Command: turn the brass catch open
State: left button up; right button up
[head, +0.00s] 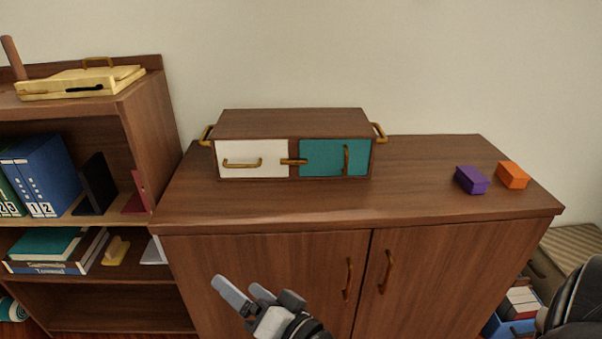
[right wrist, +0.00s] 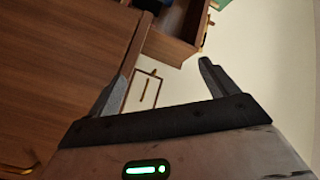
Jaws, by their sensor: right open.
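The brass catch (head: 293,161) is a short bar lying level on the front of a small wooden cabinet (head: 290,123). It sits between the white drawer front (head: 266,172) and the teal door (head: 322,168), and its right end reaches the teal door's edge. My right gripper (head: 240,289) is open and empty, low in front of the lower cupboard and well below the catch. Its two fingers also show apart in the right wrist view (right wrist: 160,75). The catch cannot be made out in the right wrist view. My left gripper is not in view.
The small cabinet stands on a wooden cupboard (head: 430,165), with a purple block (head: 471,180) and an orange block (head: 512,175) to its right. A bookshelf (head: 150,120) stands at the left. The cupboard top before the catch is clear. A dark chair (head: 580,300) is at lower right.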

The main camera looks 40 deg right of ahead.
jog(key=w+d+r+m+t+h+b, duration=0.3)
jog(key=w+d+r+m+t+h, duration=0.25)
jog(key=m, duration=0.85)
jog(key=m+g+h+b, duration=0.3)
jog(key=m+g+h, duration=0.55)
jog(key=m, duration=1.25)
send_near(294, 162)
jog(key=shift+t, duration=0.4)
jog(key=x, duration=0.2)
jog(key=b+x, duration=0.1)
jog(key=x, duration=0.5)
jog(key=shift+s+d+f, duration=0.1)
jog(key=shift+f, duration=0.25)
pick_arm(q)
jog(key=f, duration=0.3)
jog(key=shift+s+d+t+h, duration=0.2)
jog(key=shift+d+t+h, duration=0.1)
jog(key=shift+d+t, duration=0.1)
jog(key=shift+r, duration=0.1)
pick_arm(e)
jog(key=c, duration=1)
